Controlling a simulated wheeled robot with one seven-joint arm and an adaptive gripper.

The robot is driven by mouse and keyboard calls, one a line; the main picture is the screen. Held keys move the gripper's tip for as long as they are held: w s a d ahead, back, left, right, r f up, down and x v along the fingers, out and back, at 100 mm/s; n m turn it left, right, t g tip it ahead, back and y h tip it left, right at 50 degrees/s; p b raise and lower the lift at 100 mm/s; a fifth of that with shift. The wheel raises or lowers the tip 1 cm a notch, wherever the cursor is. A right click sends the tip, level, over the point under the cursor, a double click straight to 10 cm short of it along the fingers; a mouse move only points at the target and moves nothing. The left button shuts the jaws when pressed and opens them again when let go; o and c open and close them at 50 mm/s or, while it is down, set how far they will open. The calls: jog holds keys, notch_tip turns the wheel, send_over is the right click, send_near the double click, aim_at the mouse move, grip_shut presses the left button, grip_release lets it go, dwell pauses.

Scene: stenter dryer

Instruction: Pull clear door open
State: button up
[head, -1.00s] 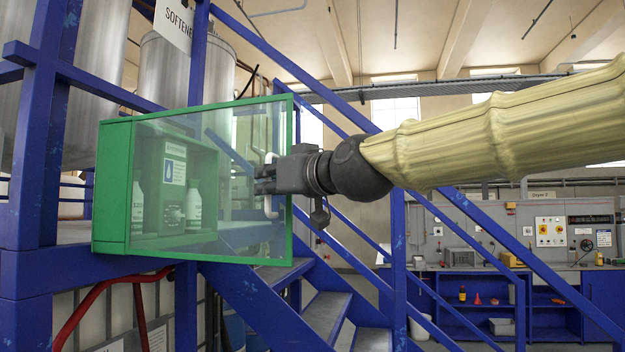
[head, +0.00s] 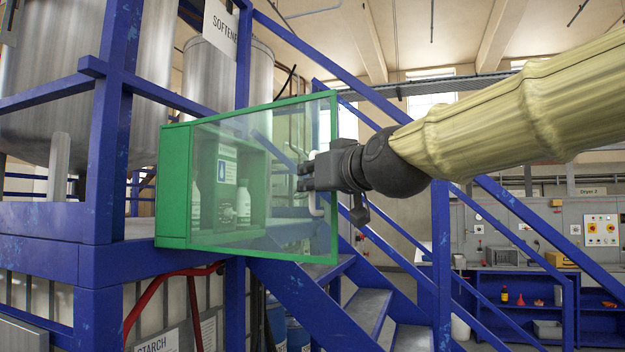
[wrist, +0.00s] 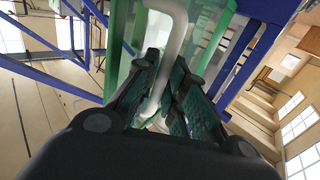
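The clear door (head: 275,235) is a see-through pane in a green frame. It stands ajar, swung out from the green cabinet (head: 174,190), with its free edge at the right. The cabinet holds white bottles (head: 243,204) and a dispenser box, seen through the pane. The door's white handle (head: 315,200) is a bent bar near the free edge. My gripper (head: 305,172) is at the handle from the right. In the wrist view, the handle (wrist: 172,45) runs between the finger pads of my gripper (wrist: 165,95), which appear closed around it. The exact contact is partly hidden.
Blue stairs and railings (head: 440,260) stand behind and right of the door. A blue post (head: 107,150) is left of the cabinet, with steel tanks (head: 65,85) behind. A red pipe (head: 150,295) runs below. A workbench (head: 520,268) is at the back right.

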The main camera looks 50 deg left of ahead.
jog(key=shift+o, duration=1.4)
jog(key=shift+s+a, duration=0.1)
jog(key=shift+s, duration=0.05)
jog(key=v, duration=1.2)
jog(key=shift+f, duration=0.1)
